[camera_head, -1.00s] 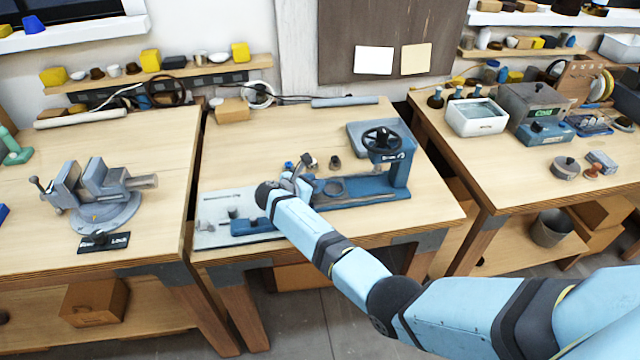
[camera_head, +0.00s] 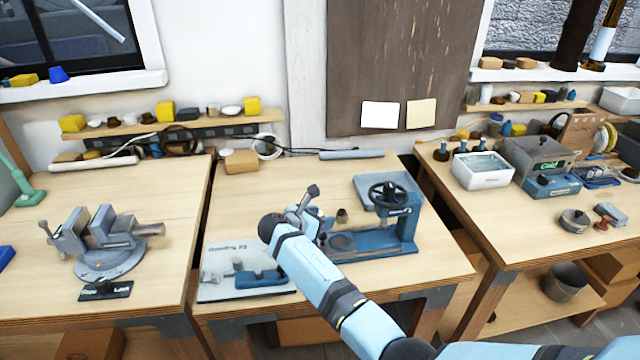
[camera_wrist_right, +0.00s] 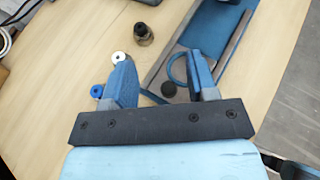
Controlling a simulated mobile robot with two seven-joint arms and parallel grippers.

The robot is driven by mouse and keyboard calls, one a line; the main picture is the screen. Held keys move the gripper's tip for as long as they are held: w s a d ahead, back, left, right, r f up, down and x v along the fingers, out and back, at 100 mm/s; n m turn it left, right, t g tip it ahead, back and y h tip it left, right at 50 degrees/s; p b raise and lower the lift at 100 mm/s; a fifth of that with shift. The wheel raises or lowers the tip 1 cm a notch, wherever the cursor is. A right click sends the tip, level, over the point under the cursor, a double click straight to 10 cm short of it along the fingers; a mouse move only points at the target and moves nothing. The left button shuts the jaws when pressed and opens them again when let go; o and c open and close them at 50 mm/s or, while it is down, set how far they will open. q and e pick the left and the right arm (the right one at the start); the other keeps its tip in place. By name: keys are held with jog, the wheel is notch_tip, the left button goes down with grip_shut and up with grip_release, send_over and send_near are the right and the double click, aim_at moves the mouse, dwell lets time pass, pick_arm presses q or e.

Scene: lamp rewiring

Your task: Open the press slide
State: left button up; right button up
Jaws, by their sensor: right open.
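The press (camera_head: 372,243) stands on the middle table, a blue frame with a dark handwheel (camera_head: 388,192) on top and a long low base with a round ring. My left gripper is not in view.
A pale board (camera_head: 222,268) with a blue fixture lies at the table's front left. A small dark cylinder (camera_head: 342,215) stands behind the press base. A grey vise (camera_head: 100,245) is on the left table. The middle table's back left is fairly clear.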

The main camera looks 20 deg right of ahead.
notch_tip(320, 180, up, 13)
jog(key=shift+b, duration=0.3)
jog(key=s+d+f+m+y, duration=0.1)
jog(key=s+f+m+y, duration=0.65)
jog(key=s+f, duration=1.05)
jog(key=s+a+r+m+g+y, duration=0.1)
jog(key=s+r+m+y, duration=0.15)
jog(key=s+m, duration=0.75)
jog(key=s+a+r+m+y, duration=0.1)
jog(key=s+a+m+y, duration=0.15)
jog(key=s, duration=1.55)
jog(key=w+a+f+t+y, duration=0.1)
jog(key=w+a+f+t, duration=0.2)
jog(key=f, duration=0.3)
jog(key=w+a+f+t+y+p, duration=0.1)
jog(key=w+a+f+t+y, duration=0.1)
jog(key=f, duration=0.4)
jog(key=shift+w+a+n+t, duration=0.35)
jog(key=shift+w+t, duration=0.2)
jog(key=shift+t, duration=0.45)
